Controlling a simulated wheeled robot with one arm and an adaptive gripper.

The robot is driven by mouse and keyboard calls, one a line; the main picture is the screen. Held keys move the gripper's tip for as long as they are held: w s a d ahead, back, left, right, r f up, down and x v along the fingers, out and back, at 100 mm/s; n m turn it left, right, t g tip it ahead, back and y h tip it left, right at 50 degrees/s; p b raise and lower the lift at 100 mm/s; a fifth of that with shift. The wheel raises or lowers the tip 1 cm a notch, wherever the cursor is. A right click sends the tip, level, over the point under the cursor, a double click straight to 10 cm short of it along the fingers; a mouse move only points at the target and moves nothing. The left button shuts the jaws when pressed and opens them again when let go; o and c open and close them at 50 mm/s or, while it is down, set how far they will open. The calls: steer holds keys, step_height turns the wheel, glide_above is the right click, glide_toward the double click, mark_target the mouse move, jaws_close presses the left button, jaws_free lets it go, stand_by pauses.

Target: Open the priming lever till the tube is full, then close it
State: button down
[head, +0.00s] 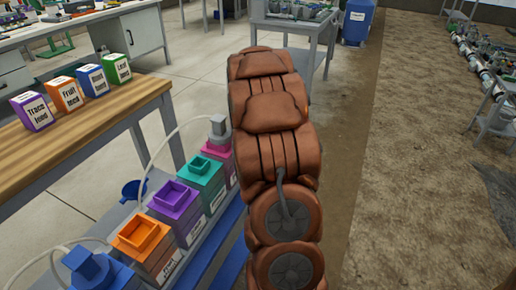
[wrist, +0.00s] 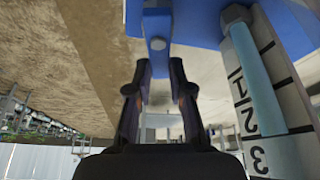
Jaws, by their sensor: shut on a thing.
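The lever hangs against a blue part and has a round bolt head. To the right, a clear tube (wrist: 258,84) runs along a white scale plate (wrist: 278,160) with black marks and numerals. Light blue liquid shows along the tube to about the 2 numeral. In the head view my brown arm hides the gripper, lever and tube.
In the head view a row of coloured tanks, including an orange one (head: 143,237) and a purple one (head: 175,203), stands close left of my arm. A wooden bench (head: 75,128) with several boxes is further left. Bare soil (head: 410,150) lies open to the right.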

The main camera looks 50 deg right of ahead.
steer(key=shift+s+d+m+g+h, duration=0.2)
steer(key=shift+s+m+g+h, duration=0.1)
steer(key=shift+m, duration=0.8)
steer(key=c, duration=1)
jaws_free()
steer(key=shift+c, duration=0.2)
steer(key=v, duration=1.2)
